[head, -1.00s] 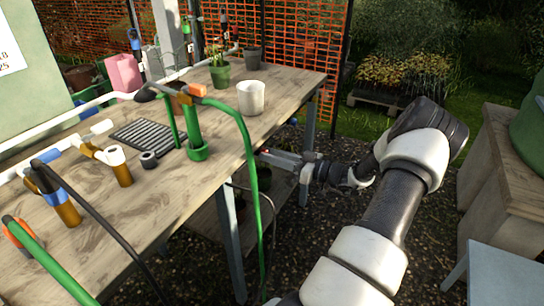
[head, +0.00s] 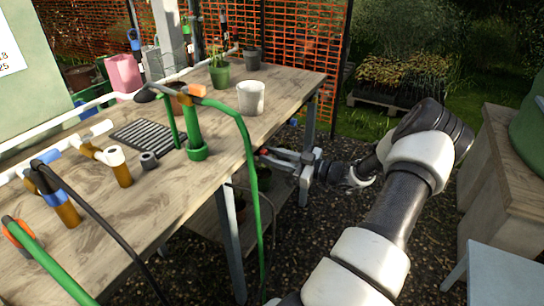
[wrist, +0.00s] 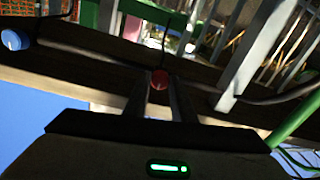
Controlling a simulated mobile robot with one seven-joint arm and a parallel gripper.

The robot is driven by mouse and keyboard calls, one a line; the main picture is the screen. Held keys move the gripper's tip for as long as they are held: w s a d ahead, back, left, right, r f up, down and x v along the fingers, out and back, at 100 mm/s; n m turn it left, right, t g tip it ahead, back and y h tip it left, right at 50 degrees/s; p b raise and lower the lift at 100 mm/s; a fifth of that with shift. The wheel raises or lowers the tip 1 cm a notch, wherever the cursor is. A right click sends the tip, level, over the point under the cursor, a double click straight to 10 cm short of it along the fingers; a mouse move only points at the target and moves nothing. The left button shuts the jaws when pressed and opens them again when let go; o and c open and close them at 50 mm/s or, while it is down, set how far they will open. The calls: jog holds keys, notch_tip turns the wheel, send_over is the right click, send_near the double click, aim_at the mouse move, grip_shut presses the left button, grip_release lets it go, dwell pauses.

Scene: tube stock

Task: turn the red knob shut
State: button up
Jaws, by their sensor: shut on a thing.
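The red knob (wrist: 159,80) shows in the wrist view between the tips of my two fingers, under the table edge. My gripper (wrist: 160,92) is shut on it, with one finger on each side. In the head view my gripper (head: 267,155) reaches in from the right below the table's right edge. Only a small bit of red shows at its fingertips there, and the rest of the knob is hidden. I cannot tell from these views how far the knob is turned.
A blue knob (wrist: 14,39) sits on the left in the wrist view, apart from my fingers. A green hose (head: 254,190) hangs over the table edge near my gripper. The wooden table (head: 220,150) carries pipe fittings, a white pot (head: 251,98) and a green plant pot (head: 220,76).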

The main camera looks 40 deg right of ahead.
jog(key=o, duration=1.1)
jog(key=shift+c, duration=0.2)
jog(key=shift+s, duration=0.1)
jog(key=p+v, duration=0.2)
jog(key=v, duration=1.5)
jog(key=shift+s+d, duration=0.1)
jog(key=shift+s, duration=0.05)
